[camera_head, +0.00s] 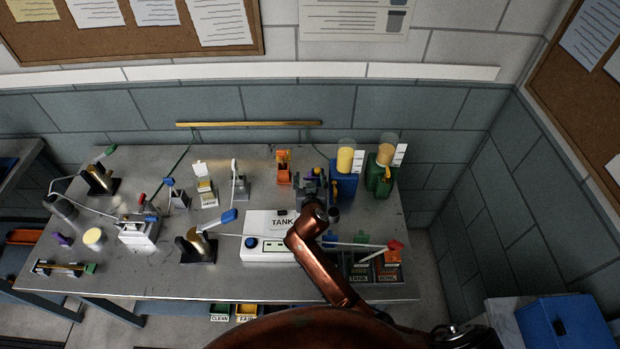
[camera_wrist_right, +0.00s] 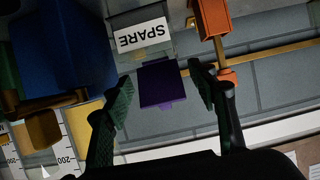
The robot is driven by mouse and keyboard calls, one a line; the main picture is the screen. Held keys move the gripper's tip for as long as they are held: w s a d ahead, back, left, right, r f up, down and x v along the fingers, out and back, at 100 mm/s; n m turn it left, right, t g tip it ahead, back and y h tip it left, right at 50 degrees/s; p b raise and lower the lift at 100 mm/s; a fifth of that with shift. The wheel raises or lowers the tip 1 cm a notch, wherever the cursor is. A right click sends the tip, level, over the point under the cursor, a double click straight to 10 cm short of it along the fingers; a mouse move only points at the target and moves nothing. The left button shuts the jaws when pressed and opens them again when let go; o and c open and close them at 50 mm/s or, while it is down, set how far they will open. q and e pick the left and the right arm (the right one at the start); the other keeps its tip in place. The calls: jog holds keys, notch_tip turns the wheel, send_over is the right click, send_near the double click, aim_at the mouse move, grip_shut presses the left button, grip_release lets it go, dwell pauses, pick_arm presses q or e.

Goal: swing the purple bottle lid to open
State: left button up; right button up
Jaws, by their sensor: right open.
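In the right wrist view, the purple lid (camera_wrist_right: 158,84) shows as a flat purple piece at the edge of a greyish container with a white SPARE label (camera_wrist_right: 143,36). The view is turned over, so the lid is on the container's upper side. I cannot tell how far it is swung. My right gripper (camera_wrist_right: 162,91) is open, with one finger on each side of the lid and gaps showing between. In the head view, my right gripper (camera_head: 317,181) is at the back of the table and hides the container. My left gripper is not in view.
A blue tank (camera_head: 343,186) and a green tank (camera_head: 379,178) stand close to the right of the gripper. An orange device (camera_head: 283,166) stands to its left. The white TANK box (camera_head: 262,228) is in front. The wall is just behind.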

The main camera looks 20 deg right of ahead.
jog(key=c, duration=1.2)
jog(key=shift+r+p, duration=0.2)
jog(key=shift+p, duration=0.45)
jog(key=g+p, duration=0.2)
jog(key=p, duration=0.2)
jog(key=w+g+y+p, duration=0.1)
jog(key=p, duration=0.4)
jog(key=g+p, duration=0.2)
jog(key=p, duration=0.3)
jog(key=shift+w+d+r+g, duration=0.2)
jog(key=shift+w+r+g, duration=0.1)
jog(key=shift+r, duration=0.1)
jog(key=shift+w+f+g+y+p, duration=0.25)
jog(key=shift+g+p, duration=0.25)
jog(key=shift+p, duration=0.3)
jog(key=shift+d+f+g+y+p, duration=0.15)
jog(key=shift+g+y+p, duration=0.1)
jog(key=shift+g+p, duration=0.4)
jog(key=shift+f+g, duration=0.1)
jog(key=shift+g, duration=0.15)
jog(key=o, duration=1.2)
